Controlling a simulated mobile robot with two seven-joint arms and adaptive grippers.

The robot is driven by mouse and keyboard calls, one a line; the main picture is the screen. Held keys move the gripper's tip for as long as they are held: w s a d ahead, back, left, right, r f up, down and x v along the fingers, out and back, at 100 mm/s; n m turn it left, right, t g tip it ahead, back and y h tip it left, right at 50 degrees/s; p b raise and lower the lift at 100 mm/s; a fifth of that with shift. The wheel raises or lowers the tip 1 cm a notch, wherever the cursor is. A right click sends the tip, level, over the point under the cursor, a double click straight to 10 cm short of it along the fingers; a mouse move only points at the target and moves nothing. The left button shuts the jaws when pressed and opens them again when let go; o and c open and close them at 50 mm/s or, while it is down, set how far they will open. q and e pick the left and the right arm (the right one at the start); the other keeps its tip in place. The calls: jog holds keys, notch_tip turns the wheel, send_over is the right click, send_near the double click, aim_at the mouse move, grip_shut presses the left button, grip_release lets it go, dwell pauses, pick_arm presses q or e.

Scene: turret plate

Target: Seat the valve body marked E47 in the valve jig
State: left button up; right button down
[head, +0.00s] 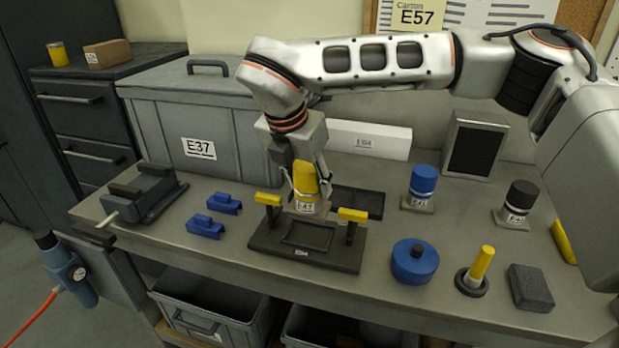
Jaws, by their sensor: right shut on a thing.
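The valve body marked E47 (306,188), with a yellow top and a pale labelled base, is upright in my right gripper (305,183). The gripper points down and is shut on its upper part. The valve jig (264,238) is a dark plate with a shallow rectangular recess and a yellow-topped clamp on each side. The valve body shows at the rear edge of the jig, between the two clamps and behind the open recess. I cannot tell whether its base is raised or touching. My left gripper is not in view.
A blue-topped valve body (423,182) and a black-topped one (517,199) stand to the right. A dark tray (370,203) lies behind the jig. Blue clamps (206,227), a vise (150,192) and a grey E37 bin (232,117) are left. A blue round part (414,264) sits front right.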

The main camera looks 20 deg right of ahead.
aim_at(309, 210)
jog(key=shift+f+b, duration=0.3)
jog(key=shift+f, duration=0.3)
jog(key=shift+f+b, duration=0.65)
jog(key=shift+f, duration=1.05)
jog(key=shift+f, duration=0.15)
jog(key=shift+f+b, duration=0.55)
jog(key=shift+b, duration=0.1)
jog(key=shift+f+b, duration=0.45)
jog(key=shift+f, duration=0.25)
dwell(0.4)
